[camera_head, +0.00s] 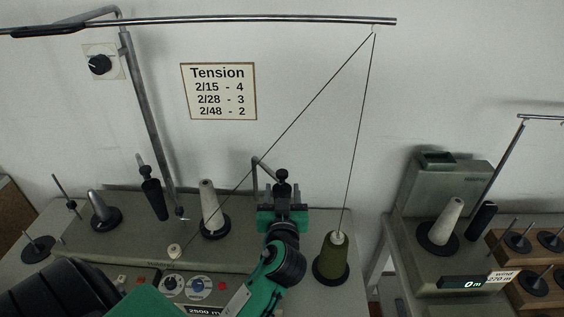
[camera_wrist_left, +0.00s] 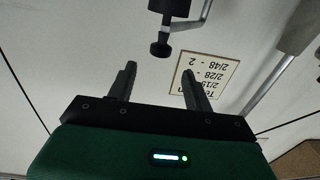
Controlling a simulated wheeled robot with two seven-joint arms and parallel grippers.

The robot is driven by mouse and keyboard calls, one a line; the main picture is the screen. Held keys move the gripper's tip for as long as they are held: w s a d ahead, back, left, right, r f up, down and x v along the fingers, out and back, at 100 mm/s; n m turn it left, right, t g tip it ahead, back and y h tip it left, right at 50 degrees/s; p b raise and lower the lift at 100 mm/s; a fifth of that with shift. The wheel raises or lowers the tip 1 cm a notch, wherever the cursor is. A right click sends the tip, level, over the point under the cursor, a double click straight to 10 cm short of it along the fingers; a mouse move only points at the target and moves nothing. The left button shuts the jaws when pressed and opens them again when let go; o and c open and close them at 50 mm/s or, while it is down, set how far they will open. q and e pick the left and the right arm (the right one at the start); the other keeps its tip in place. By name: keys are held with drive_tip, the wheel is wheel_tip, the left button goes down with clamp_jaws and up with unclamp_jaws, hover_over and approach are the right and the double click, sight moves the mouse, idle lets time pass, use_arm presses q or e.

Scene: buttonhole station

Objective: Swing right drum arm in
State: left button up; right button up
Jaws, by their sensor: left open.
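My left gripper (camera_head: 282,196) is over the back right of the winder (camera_head: 115,235), its jaws open and empty. A bent metal arm (camera_head: 262,164) with a black knob (camera_head: 282,175) shows at its fingertips; I take this for the right drum arm. In the left wrist view, the black knob (camera_wrist_left: 160,47) on its metal crank (camera_wrist_left: 188,25) lies just beyond and between the open fingertips of the gripper (camera_wrist_left: 158,72), apart from them. The drum behind the arm is hidden by my gripper. Another black-handled arm (camera_head: 152,190) stands at the left. My right gripper does not show.
An olive yarn cone (camera_head: 333,262) stands close right of my arm. Its yarn rises to the overhead bar (camera_head: 250,20) and slants down left past my gripper. A grey cone (camera_head: 209,205) stands left. A second machine (camera_head: 445,195) is at the right.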

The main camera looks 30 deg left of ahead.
sight(282, 171)
use_arm(q)
drive_tip(key=p+x, duration=0.3)
drive_tip(key=x, duration=0.5)
drive_tip(key=shift+w+a, duration=0.55)
drive_tip(key=shift+w, duration=0.15)
drive_tip(key=shift+w+f, duration=0.1)
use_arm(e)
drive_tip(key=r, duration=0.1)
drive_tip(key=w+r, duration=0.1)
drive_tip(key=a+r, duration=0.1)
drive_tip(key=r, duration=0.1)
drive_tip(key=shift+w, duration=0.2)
use_arm(q)
drive_tip(key=shift+c, duration=0.2)
drive_tip(key=c, duration=1.1)
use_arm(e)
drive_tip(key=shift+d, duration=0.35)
